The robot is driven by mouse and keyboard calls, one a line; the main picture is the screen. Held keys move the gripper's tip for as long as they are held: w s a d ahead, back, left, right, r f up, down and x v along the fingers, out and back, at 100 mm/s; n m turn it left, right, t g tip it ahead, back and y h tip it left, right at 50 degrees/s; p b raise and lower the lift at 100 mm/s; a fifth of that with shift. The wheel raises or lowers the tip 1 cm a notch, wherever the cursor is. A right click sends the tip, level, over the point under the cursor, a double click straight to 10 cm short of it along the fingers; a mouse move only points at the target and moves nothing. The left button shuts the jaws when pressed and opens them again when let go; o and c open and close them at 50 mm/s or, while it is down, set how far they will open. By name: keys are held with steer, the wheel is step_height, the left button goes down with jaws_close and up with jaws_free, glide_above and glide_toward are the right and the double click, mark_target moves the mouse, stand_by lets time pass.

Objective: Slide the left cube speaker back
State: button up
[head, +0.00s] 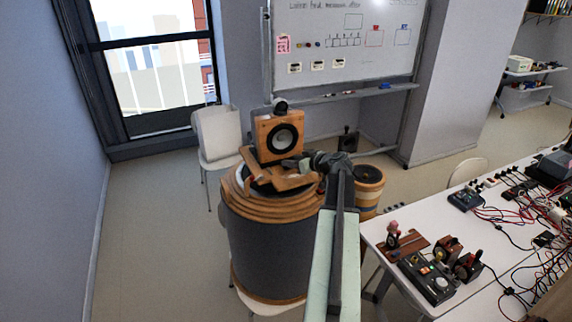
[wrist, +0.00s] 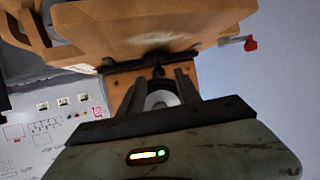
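An orange wooden cube speaker (head: 279,135) with a round dark cone and a pale centre stands upright on a large drum-shaped stand (head: 262,245) in the head view. A small dark round part sits on top of it. My gripper (head: 299,163) is low in front of the speaker's face, over the stand's top. In the wrist view my gripper (wrist: 161,80) has its two dark fingers apart, with the speaker's wooden front (wrist: 121,86) and a grey round part behind the gap. I see nothing held. Whether the fingers touch the speaker I cannot tell.
Angled wooden pieces (head: 292,181) lie on the stand's top close to my gripper. A smaller banded drum (head: 369,186) stands at right. A white chair (head: 218,133) and a whiteboard (head: 345,45) are behind. A cluttered white table (head: 480,287) fills the right; floor at left is clear.

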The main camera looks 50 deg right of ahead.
steer(key=b+x, duration=0.1)
steer(key=x, duration=0.3)
steer(key=shift+s, duration=0.1)
steer(key=shift+r, duration=0.1)
jaws_close()
stand_by(1.1)
